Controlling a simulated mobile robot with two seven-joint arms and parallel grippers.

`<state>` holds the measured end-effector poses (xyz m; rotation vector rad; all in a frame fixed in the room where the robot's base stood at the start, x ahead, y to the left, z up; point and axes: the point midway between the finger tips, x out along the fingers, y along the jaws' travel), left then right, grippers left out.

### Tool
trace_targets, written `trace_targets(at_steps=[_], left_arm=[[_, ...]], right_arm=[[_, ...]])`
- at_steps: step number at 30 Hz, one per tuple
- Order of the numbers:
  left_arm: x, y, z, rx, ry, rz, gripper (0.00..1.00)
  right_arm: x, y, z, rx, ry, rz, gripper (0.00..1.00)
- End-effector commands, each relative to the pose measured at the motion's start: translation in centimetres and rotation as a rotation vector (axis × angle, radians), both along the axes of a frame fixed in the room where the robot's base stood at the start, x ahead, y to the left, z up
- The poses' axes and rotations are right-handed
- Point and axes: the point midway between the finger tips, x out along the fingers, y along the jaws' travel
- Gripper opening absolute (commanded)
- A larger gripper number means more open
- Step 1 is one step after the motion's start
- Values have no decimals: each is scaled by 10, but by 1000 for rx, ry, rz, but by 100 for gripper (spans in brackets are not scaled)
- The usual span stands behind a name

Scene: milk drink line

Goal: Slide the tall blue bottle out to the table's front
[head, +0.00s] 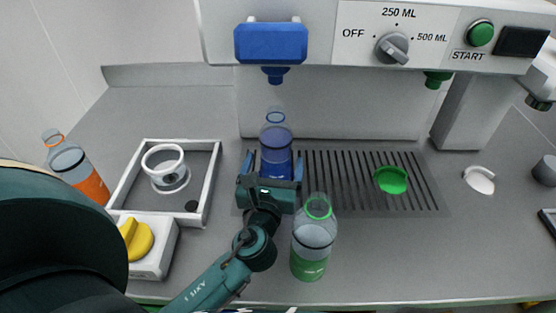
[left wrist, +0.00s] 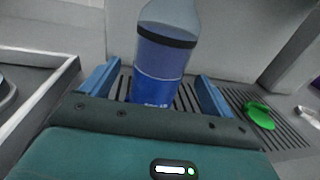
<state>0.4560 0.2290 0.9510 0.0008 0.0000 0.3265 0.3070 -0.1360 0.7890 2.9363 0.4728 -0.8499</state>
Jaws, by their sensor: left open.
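The tall blue bottle (head: 276,140) stands upright on the drip grate, below the blue nozzle (head: 272,72) of the machine. My left gripper (head: 271,172) is open in front of it, with one blue finger on each side of the bottle's lower part. In the left wrist view the bottle (left wrist: 163,62) stands between the two open fingers (left wrist: 155,88), with gaps showing on both sides. The gripper body hides the bottle's base in the head view. My right gripper is not in view.
A green bottle (head: 314,240) stands at the table's front, just right of my left arm. A green disc (head: 390,180) lies on the grate (head: 345,196). A white tray (head: 212,182) with a white-rimmed cup (head: 168,168), an orange bottle (head: 77,172) and a yellow-knobbed box (head: 150,250) are left.

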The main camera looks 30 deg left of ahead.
Motion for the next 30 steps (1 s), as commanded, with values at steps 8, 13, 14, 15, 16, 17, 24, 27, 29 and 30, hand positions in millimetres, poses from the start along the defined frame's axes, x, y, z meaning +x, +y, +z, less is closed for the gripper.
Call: trace_targets(at_steps=[8, 13, 14, 15, 16, 17, 24, 27, 29, 30], left_arm=[[41, 14, 2, 1, -2, 1, 87], [55, 19, 1, 0, 0, 1, 87], [57, 19, 1, 0, 0, 1, 87], [58, 20, 1, 0, 0, 0, 87], [58, 20, 1, 0, 0, 0, 87], [59, 20, 1, 0, 0, 0, 87], [59, 20, 0, 0, 0, 0, 85], [59, 20, 0, -1, 0, 0, 77], [59, 20, 0, 0, 0, 0, 72], [59, 20, 0, -1, 0, 0, 69]], right_arm=[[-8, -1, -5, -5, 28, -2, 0], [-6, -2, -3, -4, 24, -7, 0], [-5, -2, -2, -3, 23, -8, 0], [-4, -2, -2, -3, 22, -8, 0], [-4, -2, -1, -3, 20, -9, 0], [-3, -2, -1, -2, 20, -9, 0], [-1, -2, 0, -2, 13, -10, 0], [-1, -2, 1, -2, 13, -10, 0], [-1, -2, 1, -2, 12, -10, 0], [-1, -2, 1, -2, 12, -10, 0]])
